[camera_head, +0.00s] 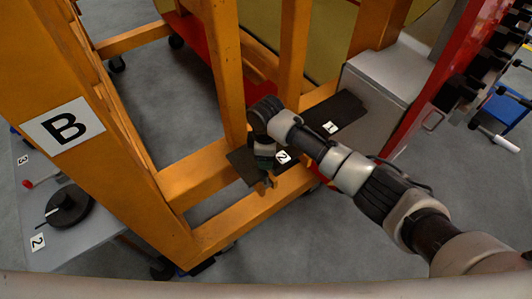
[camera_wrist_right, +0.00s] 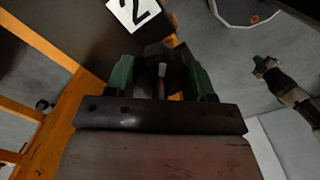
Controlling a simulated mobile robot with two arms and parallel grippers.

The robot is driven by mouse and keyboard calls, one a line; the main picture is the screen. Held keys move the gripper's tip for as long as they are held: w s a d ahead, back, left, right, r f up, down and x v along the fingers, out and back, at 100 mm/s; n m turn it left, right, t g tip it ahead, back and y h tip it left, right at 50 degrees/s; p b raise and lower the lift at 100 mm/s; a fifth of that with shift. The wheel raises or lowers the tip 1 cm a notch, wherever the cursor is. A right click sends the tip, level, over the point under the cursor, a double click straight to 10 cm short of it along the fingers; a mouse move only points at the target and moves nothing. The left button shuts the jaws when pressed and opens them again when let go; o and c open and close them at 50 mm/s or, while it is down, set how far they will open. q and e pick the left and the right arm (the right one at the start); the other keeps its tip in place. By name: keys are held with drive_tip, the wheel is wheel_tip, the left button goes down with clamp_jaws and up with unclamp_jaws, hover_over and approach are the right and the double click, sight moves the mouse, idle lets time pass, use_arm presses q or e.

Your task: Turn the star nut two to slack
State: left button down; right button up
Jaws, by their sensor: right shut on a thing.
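The label "2" (camera_head: 283,157) is on a dark plate (camera_head: 241,166) on the orange frame, and it also shows at the top of the right wrist view (camera_wrist_right: 137,12). My right gripper (camera_head: 265,168) reaches down beside this label. In the right wrist view its green fingers (camera_wrist_right: 160,78) are shut on a dark part, the star nut (camera_wrist_right: 158,60), beneath the label. The fingers and the gripper body hide much of the nut, so its turned position cannot be told. My left gripper is not in view.
The label "1" (camera_head: 330,127) is on a dark plate to the right. Orange beams (camera_head: 222,70) stand close around my right arm. A grey bench (camera_head: 83,247) with a black round part (camera_head: 70,207) is at left. A red rack (camera_head: 432,85) stands at right.

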drive_tip(key=n, duration=0.4)
drive_tip(key=shift+n, duration=0.3)
drive_tip(key=shift+n+b, duration=0.35)
drive_tip(key=shift+n, duration=1.25)
drive_tip(key=o, duration=0.9)
drive_tip(key=shift+o, duration=0.2)
drive_tip(key=shift+r, duration=0.1)
wheel_tip(320, 180, up, 9)
drive_tip(key=b, duration=0.3)
drive_tip(key=shift+r, duration=0.85)
